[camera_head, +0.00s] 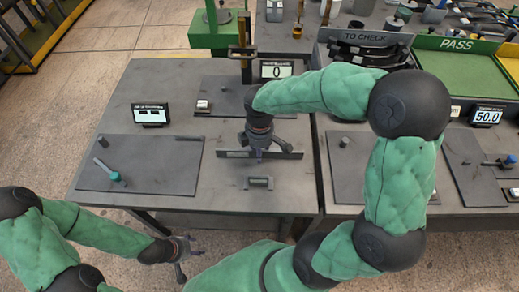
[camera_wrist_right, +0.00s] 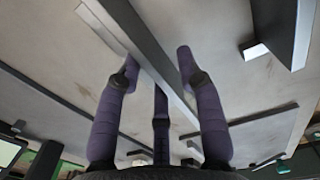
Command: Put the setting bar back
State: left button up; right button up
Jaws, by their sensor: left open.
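A long dark grey bar (camera_head: 288,155), which looks like the setting bar, lies across the middle of the table below my right gripper (camera_head: 258,152). In the right wrist view the bar (camera_wrist_right: 150,45) runs diagonally between the spread fingers of my right gripper (camera_wrist_right: 156,62), with gaps on both sides. That gripper is open; whether its fingertips reach down beside the bar I cannot tell. My left gripper (camera_head: 184,258) is open and empty, low in front of the table's front edge.
A small handle-like block (camera_head: 258,183) sits in front of the bar. A dark mat (camera_head: 150,165) with a teal-ended tool (camera_head: 110,172) lies left. A display reading 0 (camera_head: 276,70) and a post on a green base stand behind. A green PASS tray (camera_head: 455,70) is far right.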

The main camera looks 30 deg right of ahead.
jog(key=shift+r, duration=0.1)
notch_tip(320, 180, up, 12)
jog(key=p, duration=0.4)
dwell(0.7)
